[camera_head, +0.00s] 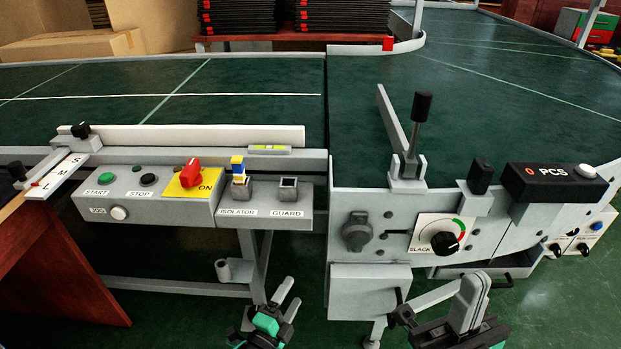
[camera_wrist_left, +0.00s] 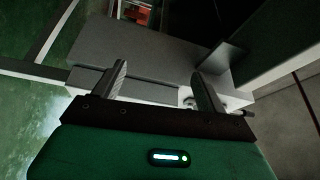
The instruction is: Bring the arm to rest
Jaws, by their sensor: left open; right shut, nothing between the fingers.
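My left gripper (camera_head: 284,301) is low in the head view, in front of the conveyor frame and below the control panel. Its two fingers are apart with nothing between them. In the left wrist view its fingers (camera_wrist_left: 160,88) are spread, with a grey box of the conveyor frame (camera_wrist_left: 150,60) beyond them. My right gripper (camera_head: 474,300) is at the bottom right of the head view, its fingers together and empty. It is below the slack dial (camera_head: 444,243) and apart from it. The lower parts of both arms are out of view.
The control panel (camera_head: 150,207) has a red knob (camera_head: 191,172) and buttons. A tall black-handled lever (camera_head: 420,108) stands at the conveyor's edge. A counter (camera_head: 553,181) reads 0 PCS. The green belt (camera_head: 240,90) is bare. A brown wooden table (camera_head: 62,265) stands at left.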

